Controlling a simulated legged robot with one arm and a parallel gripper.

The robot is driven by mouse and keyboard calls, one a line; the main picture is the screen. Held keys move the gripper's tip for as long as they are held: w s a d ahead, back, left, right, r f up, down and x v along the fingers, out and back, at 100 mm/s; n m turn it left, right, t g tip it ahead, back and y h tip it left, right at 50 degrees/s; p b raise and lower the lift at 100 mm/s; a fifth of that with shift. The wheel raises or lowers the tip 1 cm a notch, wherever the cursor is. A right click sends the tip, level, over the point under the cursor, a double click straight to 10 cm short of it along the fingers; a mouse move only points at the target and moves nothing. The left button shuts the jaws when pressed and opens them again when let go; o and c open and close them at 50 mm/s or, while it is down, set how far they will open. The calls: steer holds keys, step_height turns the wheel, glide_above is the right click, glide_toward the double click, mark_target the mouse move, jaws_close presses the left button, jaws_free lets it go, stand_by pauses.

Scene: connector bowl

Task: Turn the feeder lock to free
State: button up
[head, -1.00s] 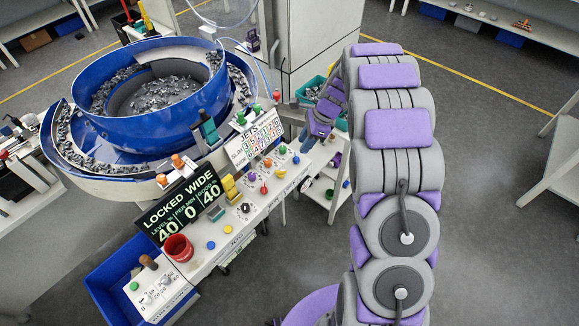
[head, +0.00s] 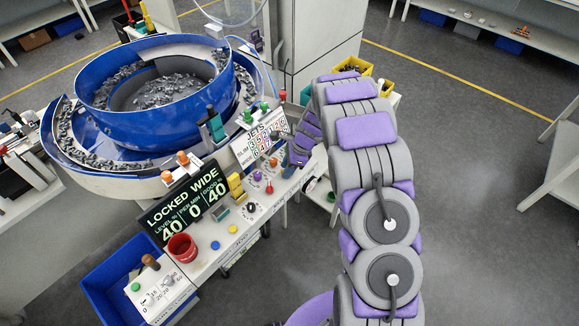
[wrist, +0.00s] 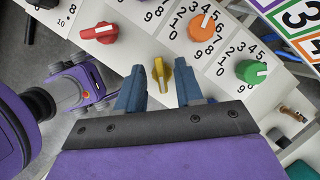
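My gripper (wrist: 159,82) is open over the control panel in the wrist view. Its two blue-grey fingers point at a yellow knob (wrist: 158,72), which shows between them; I cannot tell whether they touch it. In the head view, the display (head: 190,204) reads LOCKED WIDE above the numbers 40, 0 and 40. A black knob (head: 251,208) sits on the white panel there. I cannot make out which control is the feeder lock. My gripper's fingers are too small to read in the head view.
The wrist view shows red (wrist: 102,32), orange (wrist: 202,27) and green (wrist: 252,72) knobs with printed digits close by. The blue feeder bowl (head: 150,122) stands behind the panel. Floor at right is clear.

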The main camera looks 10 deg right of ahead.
steer(key=shift+a, duration=0.45)
steer(key=shift+c, duration=0.4)
steer(key=d, duration=0.2)
steer(key=shift+d, duration=0.35)
jaws_close()
steer(key=shift+a+r, duration=0.1)
steer(key=shift+a, duration=0.5)
